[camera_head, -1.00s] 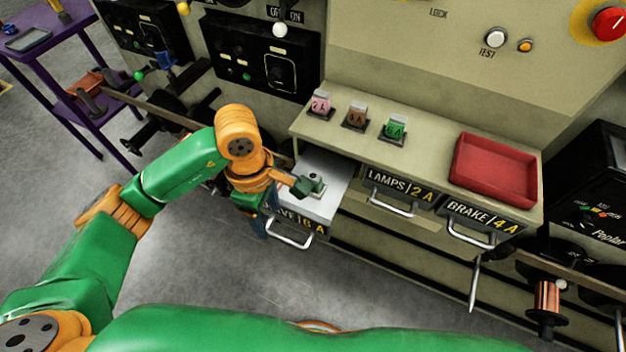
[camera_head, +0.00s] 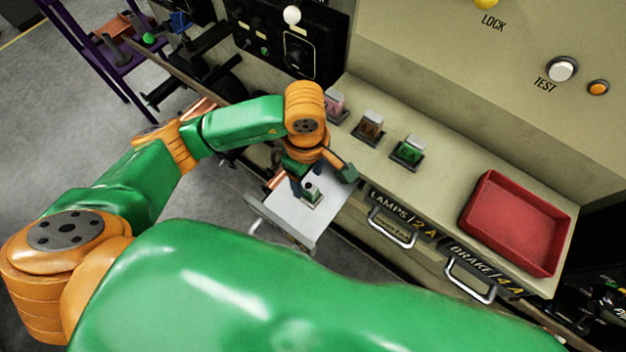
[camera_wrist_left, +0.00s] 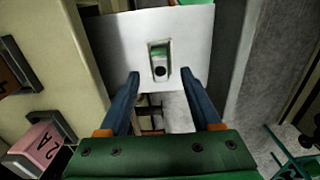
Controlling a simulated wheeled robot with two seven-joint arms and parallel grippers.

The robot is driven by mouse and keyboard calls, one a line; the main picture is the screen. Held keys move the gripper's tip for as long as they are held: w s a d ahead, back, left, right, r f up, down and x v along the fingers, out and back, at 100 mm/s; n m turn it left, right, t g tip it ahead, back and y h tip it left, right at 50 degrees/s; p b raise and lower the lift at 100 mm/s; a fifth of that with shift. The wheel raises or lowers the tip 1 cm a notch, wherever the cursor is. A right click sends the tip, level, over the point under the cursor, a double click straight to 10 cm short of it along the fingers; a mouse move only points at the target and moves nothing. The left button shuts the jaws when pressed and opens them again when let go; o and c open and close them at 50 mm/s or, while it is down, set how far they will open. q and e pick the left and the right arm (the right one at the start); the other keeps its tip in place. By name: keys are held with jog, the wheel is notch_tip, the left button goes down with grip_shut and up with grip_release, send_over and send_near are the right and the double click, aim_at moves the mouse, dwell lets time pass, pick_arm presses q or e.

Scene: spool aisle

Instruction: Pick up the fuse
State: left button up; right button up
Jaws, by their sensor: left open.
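A small fuse with a green top (camera_head: 312,194) sits upright in the white inside of an open drawer (camera_head: 325,224). The wrist view shows this fuse (camera_wrist_left: 160,62) in a pale frame, straight ahead between my fingertips. My left gripper (camera_wrist_left: 160,80) is open, with one blue finger on each side and nothing between them. In the head view my left gripper (camera_head: 299,184) is over the drawer beside the fuse, partly hidden by its own wrist. I cannot tell the exact gap to the fuse. My right gripper is in neither view.
Pink (camera_head: 335,104), brown (camera_head: 369,126) and green (camera_head: 408,150) blocks stand in holders on the ledge beside my left wrist. A red tray (camera_head: 515,222) lies at the ledge's right. The LAMPS (camera_head: 393,214) and BRAKE (camera_head: 470,268) drawers are shut.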

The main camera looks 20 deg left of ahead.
aim_at(309, 185)
pick_arm(q)
jog(key=f, duration=0.2)
jog(key=shift+s+f, duration=0.35)
jog(key=shift+f, duration=0.05)
jog(key=shift+w+f, duration=0.15)
jog(key=shift+f, duration=0.2)
jog(key=shift+w+d+f, duration=0.1)
jog(key=shift+w+d, duration=0.05)
jog(key=shift+w, duration=0.1)
jog(key=shift+s, duration=0.15)
grip_shut()
